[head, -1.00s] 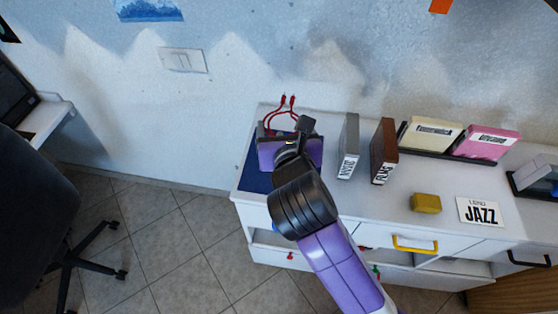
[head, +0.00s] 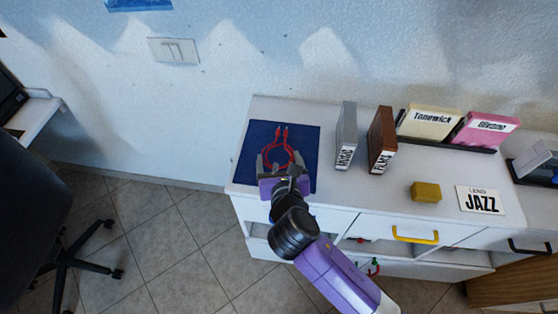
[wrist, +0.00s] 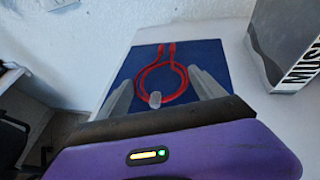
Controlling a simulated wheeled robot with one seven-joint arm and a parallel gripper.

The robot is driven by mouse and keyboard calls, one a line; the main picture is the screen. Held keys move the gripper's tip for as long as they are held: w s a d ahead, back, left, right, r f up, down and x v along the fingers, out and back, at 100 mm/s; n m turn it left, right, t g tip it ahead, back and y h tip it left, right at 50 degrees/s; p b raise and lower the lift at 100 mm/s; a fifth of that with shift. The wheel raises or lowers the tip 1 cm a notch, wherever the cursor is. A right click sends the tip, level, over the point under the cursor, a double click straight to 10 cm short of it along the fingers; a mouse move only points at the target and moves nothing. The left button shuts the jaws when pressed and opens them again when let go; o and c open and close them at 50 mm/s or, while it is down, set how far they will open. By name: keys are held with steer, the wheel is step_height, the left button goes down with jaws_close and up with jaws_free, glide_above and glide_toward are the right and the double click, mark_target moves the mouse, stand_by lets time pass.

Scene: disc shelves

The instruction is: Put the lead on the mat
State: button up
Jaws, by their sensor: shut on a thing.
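The lead (head: 284,137) is a red cable in a loop with two plug ends pointing to the wall. It shows over the dark blue mat (head: 308,141) at the left end of the white cabinet top. My gripper (head: 280,163) is shut on the near part of the loop, its grey fingers reaching over the mat. In the wrist view the lead (wrist: 172,57) lies between the fingers (wrist: 162,90), against the mat (wrist: 210,57). Whether it touches the mat or hangs just above it, I cannot tell. My gripper body hides the mat's near edge.
A grey case (head: 346,136) and a brown case (head: 382,141) stand upright right of the mat. A yellow block (head: 425,191) and a JAZZ card (head: 480,200) lie further right. A cream case (head: 430,123) and a pink case (head: 486,128) stand behind.

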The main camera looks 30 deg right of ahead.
steer(key=shift+f, duration=0.7)
steer(key=o, duration=1.4)
steer(key=shift+r, duration=0.5)
steer(key=v, duration=1.2)
